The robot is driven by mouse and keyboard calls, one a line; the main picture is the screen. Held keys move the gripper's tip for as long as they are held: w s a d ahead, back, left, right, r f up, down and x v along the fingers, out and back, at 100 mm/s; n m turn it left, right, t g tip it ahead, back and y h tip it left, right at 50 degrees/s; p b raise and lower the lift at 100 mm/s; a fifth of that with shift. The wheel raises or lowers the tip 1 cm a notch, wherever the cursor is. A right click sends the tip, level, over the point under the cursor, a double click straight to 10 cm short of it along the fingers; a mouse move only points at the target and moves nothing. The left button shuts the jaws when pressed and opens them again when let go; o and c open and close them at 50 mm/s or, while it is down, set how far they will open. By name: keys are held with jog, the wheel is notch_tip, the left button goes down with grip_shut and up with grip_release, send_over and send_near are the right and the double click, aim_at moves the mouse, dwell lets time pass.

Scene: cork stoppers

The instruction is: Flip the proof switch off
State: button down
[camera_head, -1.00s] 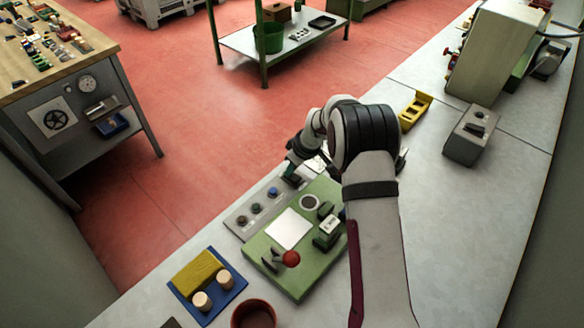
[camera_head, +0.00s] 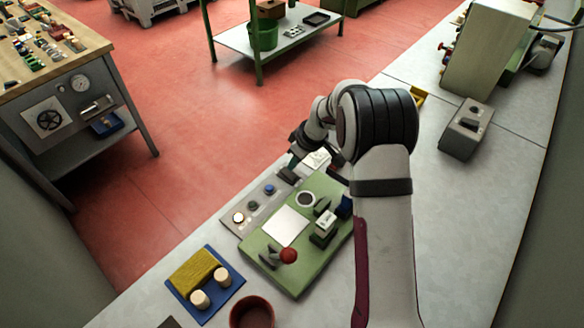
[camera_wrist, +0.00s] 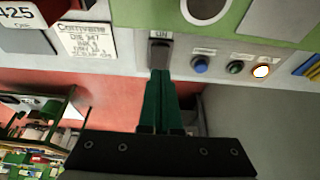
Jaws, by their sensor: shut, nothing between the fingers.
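The proof switch is a dark rocker (camera_wrist: 160,52) on the grey control strip, with a small label beside it in the wrist view. It also shows in the head view as a dark block (camera_head: 288,176) at the strip's far end. My gripper (camera_wrist: 161,73) has its two green fingers shut together with nothing between them. The fingertips are right by the switch's near end; I cannot tell whether they touch it. In the head view the gripper (camera_head: 294,161) is just beyond the switch, partly hidden by my arm. I cannot read the rocker's position.
The strip carries a blue button (camera_wrist: 200,65), a dark green button (camera_wrist: 235,67) and a bright lamp (camera_wrist: 261,71). Beside it is a green board (camera_head: 272,250) with a red-knobbed lever (camera_head: 287,256). A blue tray (camera_head: 238,282) and red bowl (camera_head: 252,313) stand nearer.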

aim_at(285, 170)
jog(key=v, duration=1)
jog(key=shift+r, duration=0.35)
jog(key=shift+w+a+r, duration=0.25)
jog(key=shift+w+a, duration=0.2)
jog(key=shift+w, duration=0.1)
jog(key=shift+f, duration=0.1)
jog(key=x, duration=1.3)
jog(key=shift+s+d+f, duration=0.15)
jog(key=shift+f, duration=0.35)
